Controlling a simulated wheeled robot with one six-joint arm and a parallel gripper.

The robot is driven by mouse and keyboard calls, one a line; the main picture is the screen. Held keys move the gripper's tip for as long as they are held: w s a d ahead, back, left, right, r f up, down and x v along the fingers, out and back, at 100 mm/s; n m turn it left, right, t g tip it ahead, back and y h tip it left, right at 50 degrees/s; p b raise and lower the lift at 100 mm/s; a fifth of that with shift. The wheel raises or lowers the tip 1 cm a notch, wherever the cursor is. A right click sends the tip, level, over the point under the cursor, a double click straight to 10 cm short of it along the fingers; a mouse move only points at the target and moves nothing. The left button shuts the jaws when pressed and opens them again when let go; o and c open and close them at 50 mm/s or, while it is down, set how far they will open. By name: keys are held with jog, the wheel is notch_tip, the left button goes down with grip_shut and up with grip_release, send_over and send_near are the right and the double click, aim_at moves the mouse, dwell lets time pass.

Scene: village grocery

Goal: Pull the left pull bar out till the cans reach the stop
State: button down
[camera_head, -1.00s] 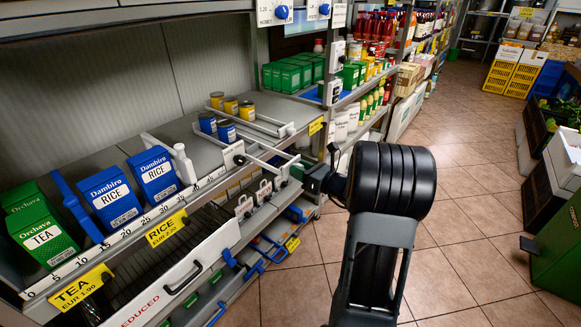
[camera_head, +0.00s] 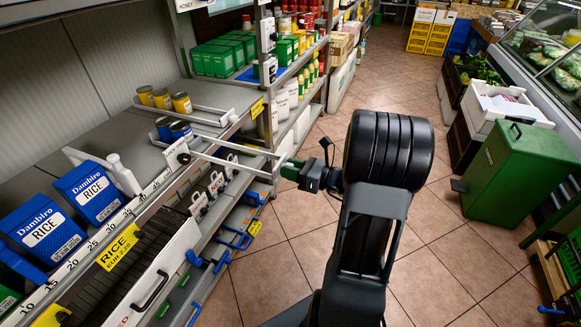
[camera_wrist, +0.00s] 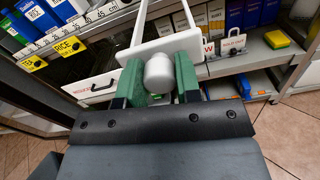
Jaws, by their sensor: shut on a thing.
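The left pull bar (camera_head: 235,163) is a pair of pale rods running from the shelf edge out over the aisle to a crosspiece. My gripper (camera_head: 288,170) is shut on its outer end. In the wrist view, a pale round-ended grip (camera_wrist: 159,73) of the pull bar sits between the green finger pads of my gripper (camera_wrist: 160,82), with a white frame around it.
Several yellow cans (camera_head: 161,98) stand in the lane behind. Free tiled floor (camera_head: 300,240) lies in front, with a green bin (camera_head: 518,175) across the aisle.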

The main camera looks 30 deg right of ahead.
jog(key=c, duration=0.8)
grip_release()
jog(key=shift+s+d, duration=0.1)
jog(key=p+v, duration=0.1)
jog(key=v, duration=1.2)
jog(key=shift+s+d+p, duration=0.2)
jog(key=shift+p, duration=0.15)
